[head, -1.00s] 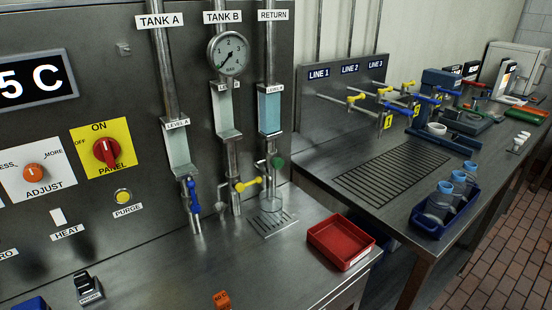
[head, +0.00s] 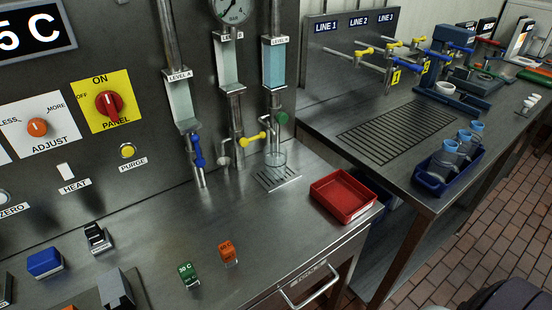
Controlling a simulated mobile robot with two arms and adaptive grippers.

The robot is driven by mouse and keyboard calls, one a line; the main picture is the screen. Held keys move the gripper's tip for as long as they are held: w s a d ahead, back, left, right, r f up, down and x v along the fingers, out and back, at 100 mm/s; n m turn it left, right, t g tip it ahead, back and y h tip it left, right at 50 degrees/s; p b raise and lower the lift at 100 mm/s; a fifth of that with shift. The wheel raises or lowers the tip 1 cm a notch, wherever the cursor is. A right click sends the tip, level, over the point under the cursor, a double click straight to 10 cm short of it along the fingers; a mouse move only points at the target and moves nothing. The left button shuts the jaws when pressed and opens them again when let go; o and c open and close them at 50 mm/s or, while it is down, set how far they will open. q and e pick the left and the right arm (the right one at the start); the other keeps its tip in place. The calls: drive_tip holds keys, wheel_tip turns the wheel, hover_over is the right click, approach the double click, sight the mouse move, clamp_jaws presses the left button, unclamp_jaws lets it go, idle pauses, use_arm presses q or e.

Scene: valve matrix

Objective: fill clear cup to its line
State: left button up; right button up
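A clear cup (head: 276,157) stands on the small drain grate (head: 277,178) under the right-hand pipe. It is transparent and small here, and I cannot make out its line or any liquid in it. Above it is a green valve knob (head: 281,118), with a yellow valve handle (head: 252,138) on the middle pipe and a blue valve handle (head: 198,150) on the left pipe. The right-hand sight glass (head: 274,64) holds pale blue liquid; the left (head: 181,102) and middle (head: 227,62) glasses look pale grey. Neither gripper shows.
A red tray (head: 343,197) sits near the counter's right edge. Green (head: 188,274) and orange (head: 228,252) blocks and a blue block (head: 44,263) stand at the front. A blue crate with cups (head: 431,182) is on the right bench. A gap separates counter and bench.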

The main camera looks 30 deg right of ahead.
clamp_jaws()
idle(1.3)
